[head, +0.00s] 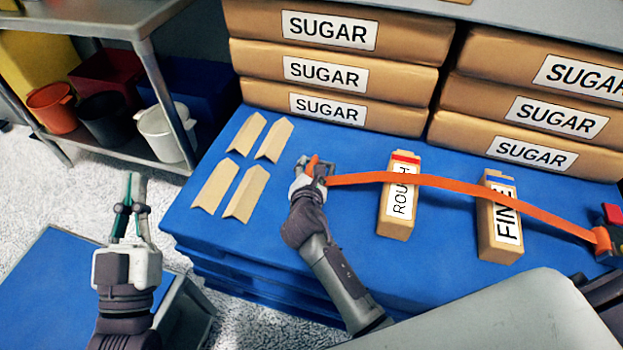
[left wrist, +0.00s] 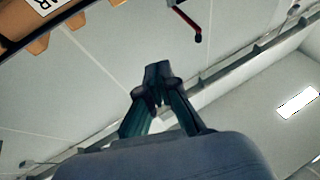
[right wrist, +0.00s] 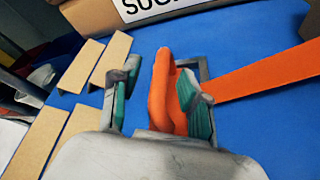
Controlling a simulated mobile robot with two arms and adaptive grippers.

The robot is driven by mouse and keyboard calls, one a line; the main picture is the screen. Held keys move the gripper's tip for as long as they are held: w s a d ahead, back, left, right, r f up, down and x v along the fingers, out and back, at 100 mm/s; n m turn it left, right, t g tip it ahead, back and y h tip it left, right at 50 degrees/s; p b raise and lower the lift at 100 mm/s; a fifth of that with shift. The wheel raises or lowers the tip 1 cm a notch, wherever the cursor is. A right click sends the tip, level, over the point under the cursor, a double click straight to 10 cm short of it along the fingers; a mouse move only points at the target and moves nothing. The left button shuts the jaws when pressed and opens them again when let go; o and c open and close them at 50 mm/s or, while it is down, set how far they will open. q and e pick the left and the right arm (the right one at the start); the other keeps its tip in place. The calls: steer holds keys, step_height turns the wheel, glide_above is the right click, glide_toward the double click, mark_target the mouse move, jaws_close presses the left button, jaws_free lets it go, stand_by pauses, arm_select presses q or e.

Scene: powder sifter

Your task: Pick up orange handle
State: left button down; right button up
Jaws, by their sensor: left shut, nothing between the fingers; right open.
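The orange handle (right wrist: 160,92) stands up from the blue surface in the right wrist view. It also shows in the head view (head: 312,165), partly hidden by my right gripper. My right gripper (right wrist: 157,85) is open, with one finger on each side of the handle. The right finger is very close to the handle, and I cannot tell if it touches; a gap shows on the left. My left gripper (head: 131,180) is shut and empty, raised over the floor side at the left. The left wrist view shows its closed fingertips (left wrist: 157,72).
An orange strap (head: 460,185) runs right from the handle, across the ROUGH box (head: 395,222) and FINE box (head: 487,240). Several cardboard angle pieces (head: 243,202) lie left of my right gripper on the blue pallet (head: 345,230). Stacked SUGAR boxes (head: 400,85) stand behind.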

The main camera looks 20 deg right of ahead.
steer(key=shift+w+d+f, duration=0.1)
steer(key=shift+w+d, duration=0.05)
steer(key=shift+w, duration=0.15)
jaws_close()
stand_by(0.5)
